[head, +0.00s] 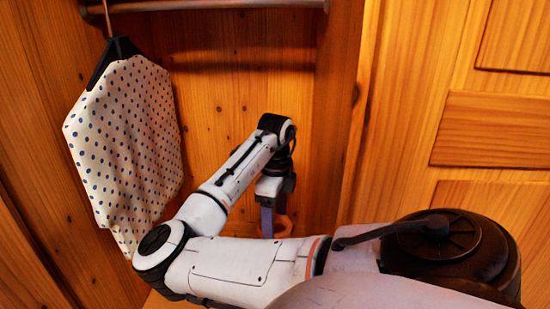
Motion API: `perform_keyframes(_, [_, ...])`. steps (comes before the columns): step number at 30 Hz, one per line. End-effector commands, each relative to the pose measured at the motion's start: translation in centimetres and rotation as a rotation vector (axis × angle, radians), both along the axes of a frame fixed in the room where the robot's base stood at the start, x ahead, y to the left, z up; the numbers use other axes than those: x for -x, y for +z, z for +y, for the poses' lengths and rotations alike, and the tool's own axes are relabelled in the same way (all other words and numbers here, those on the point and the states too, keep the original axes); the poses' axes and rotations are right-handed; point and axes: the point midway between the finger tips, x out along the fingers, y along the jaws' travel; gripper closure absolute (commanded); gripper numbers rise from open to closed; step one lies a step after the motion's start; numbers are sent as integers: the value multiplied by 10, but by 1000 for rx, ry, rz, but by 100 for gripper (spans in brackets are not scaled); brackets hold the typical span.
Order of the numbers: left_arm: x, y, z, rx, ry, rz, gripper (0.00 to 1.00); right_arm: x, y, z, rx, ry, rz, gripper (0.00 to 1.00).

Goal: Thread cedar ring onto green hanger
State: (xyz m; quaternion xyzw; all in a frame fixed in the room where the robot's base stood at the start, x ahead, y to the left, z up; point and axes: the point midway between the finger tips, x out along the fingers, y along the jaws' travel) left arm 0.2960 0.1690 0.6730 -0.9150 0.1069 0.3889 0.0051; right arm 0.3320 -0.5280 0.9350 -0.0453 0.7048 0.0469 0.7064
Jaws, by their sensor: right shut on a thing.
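My right gripper (268,222) points down inside the wardrobe, in the middle of the head view, and is shut on the cedar ring (284,227). The ring is orange-brown, and only part of it shows beside the fingers; my own forearm hides what is below. No green hanger shows in this view. The one hanger in sight is a black hanger (115,50) at upper left, with a dotted cloth on it, well apart from the ring. My left gripper is not in view.
The wardrobe's wooden back panel (240,90) is behind my wrist. A panelled wooden door (490,130) is at right. The space under the rail's middle is clear.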

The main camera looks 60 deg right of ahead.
Motion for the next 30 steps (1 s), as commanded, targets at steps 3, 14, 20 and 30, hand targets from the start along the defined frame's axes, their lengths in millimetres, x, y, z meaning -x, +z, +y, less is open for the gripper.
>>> perform_keyframes(3, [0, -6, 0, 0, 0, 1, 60, 0, -10, 0, 0, 1, 1, 56])
perform_keyframes(14, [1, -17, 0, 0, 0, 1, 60, 0, -36, 0, 0, 1, 1, 56])
perform_keyframes(20, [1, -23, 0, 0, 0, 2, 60, 0, -50, 0, -1, 1, 1, 56])
perform_keyframes(30, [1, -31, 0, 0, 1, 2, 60, 0, -67, 0, 0, 0, 1, 56])
